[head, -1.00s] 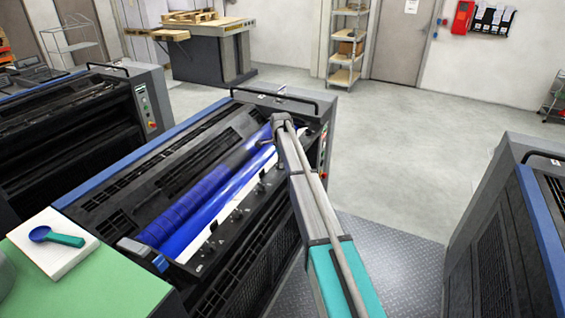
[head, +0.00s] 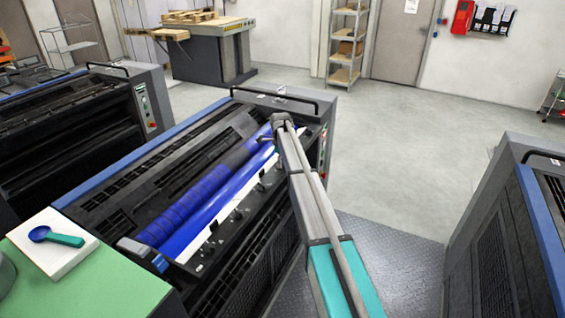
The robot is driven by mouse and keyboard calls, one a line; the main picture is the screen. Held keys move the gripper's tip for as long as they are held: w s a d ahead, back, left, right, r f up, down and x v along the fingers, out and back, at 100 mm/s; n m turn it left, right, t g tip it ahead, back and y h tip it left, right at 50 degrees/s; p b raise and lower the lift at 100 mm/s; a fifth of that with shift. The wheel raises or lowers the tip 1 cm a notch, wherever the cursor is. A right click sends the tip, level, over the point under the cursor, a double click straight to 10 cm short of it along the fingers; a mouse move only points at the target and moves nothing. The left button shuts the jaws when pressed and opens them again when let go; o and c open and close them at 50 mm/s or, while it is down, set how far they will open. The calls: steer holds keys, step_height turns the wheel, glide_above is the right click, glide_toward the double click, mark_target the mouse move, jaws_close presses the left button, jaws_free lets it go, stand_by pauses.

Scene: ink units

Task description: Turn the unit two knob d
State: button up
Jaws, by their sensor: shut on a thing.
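The middle ink unit (head: 120,184) lies open, with blue-inked rollers (head: 208,208) and a white strip along their front edge. Several small dark knobs (head: 237,215) stand in a row in front of the strip. Their letters are too small to read, so I cannot tell which is knob d. My arm reaches from the bottom right over the far end of this row, up to a joint above the unit's far right end.
Another unit (head: 82,112) stands at left, one more (head: 515,225) at right. Grey floor (head: 420,160) is clear beyond.

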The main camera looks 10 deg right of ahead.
steer(key=shift+s+d, duration=0.2)
steer(key=o, duration=1)
steer(key=shift+o, duration=0.7)
steer(key=shift+w+a, duration=0.1)
